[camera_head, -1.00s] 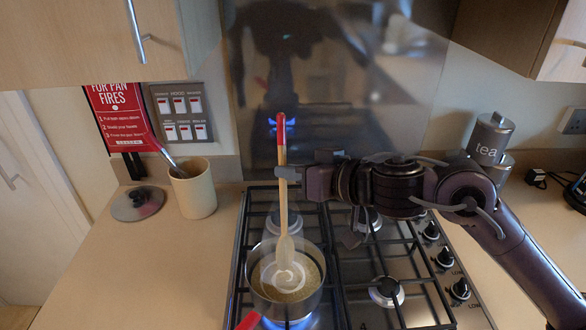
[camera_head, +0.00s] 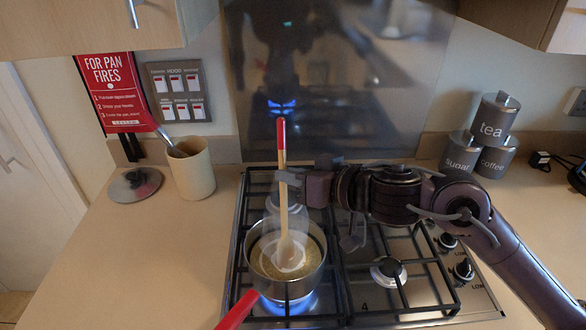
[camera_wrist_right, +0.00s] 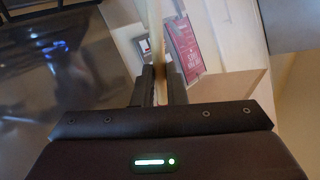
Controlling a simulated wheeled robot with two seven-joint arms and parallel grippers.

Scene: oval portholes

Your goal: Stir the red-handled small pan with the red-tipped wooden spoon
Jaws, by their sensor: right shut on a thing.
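The red-tipped wooden spoon (camera_head: 283,190) stands nearly upright, with its red end at the top and its bowl down inside the small pan. The small pan (camera_head: 313,284) has a red handle (camera_head: 238,311) pointing to the lower left and sits on a lit burner at the front left of the hob. A pale yellowish content shows inside it. My right gripper (camera_head: 290,177) is shut on the spoon's handle below the red tip. In the right wrist view, the gripper (camera_wrist_right: 160,85) has the wooden shaft between its fingers. My left gripper is not in view.
The gas hob (camera_head: 370,240) has black grates and knobs along its right side. Grey canisters (camera_head: 490,125) stand at the back right. The left counter front is clear.

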